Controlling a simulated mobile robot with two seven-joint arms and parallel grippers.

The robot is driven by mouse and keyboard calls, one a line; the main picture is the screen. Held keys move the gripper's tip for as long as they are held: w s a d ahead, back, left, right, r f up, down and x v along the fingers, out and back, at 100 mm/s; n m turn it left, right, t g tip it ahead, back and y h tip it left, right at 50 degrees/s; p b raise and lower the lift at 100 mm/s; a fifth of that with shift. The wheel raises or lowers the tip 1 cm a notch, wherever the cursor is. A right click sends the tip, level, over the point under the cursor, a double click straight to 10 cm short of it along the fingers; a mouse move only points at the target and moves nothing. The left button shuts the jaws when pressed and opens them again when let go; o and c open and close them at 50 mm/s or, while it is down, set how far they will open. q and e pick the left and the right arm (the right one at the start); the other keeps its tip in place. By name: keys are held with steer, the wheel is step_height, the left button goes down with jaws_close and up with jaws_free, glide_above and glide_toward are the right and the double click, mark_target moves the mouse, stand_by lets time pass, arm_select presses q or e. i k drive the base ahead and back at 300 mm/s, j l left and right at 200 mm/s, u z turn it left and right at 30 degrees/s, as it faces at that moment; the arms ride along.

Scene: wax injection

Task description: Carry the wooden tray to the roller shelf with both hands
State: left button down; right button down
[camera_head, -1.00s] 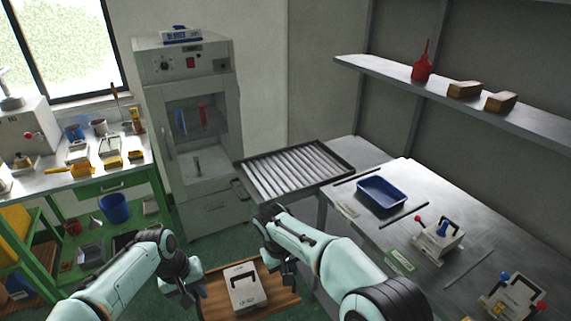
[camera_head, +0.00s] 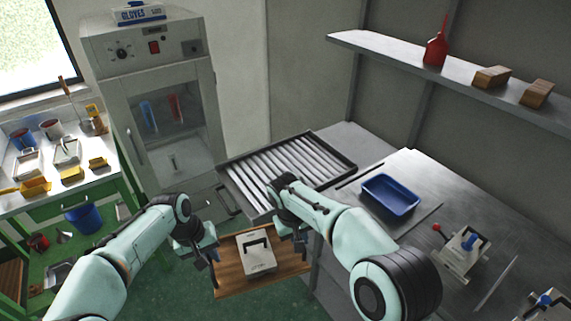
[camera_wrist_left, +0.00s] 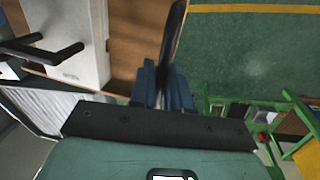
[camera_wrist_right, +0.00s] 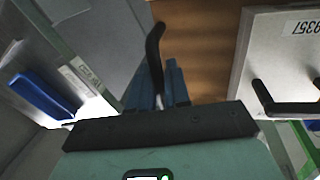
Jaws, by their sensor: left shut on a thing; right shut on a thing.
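The wooden tray (camera_head: 228,280) is held level between my two grippers, low in the middle of the head view, with a grey mould with a handle (camera_head: 256,256) lying on it. My left gripper (camera_head: 211,262) is shut on the tray's left edge; the wood also shows in the left wrist view (camera_wrist_left: 132,45). My right gripper (camera_head: 300,247) is shut on the right edge; the wood also shows in the right wrist view (camera_wrist_right: 205,50). The roller shelf (camera_head: 285,168), with silver rollers in a dark frame, is just beyond the tray.
A grey cabinet (camera_head: 152,110) with a glass door stands left of the roller shelf. The metal bench (camera_head: 390,240) is on the right, with a blue bin (camera_head: 390,194) and clamped moulds (camera_head: 462,250). A green workbench (camera_head: 125,190) is at left. Green floor lies below the tray.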

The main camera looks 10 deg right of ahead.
mark_target(277, 174)
steer(key=i+z, duration=0.3)
steer(key=i, duration=0.4)
steer(key=i+l+u, duration=0.5)
steer(key=l, duration=0.25)
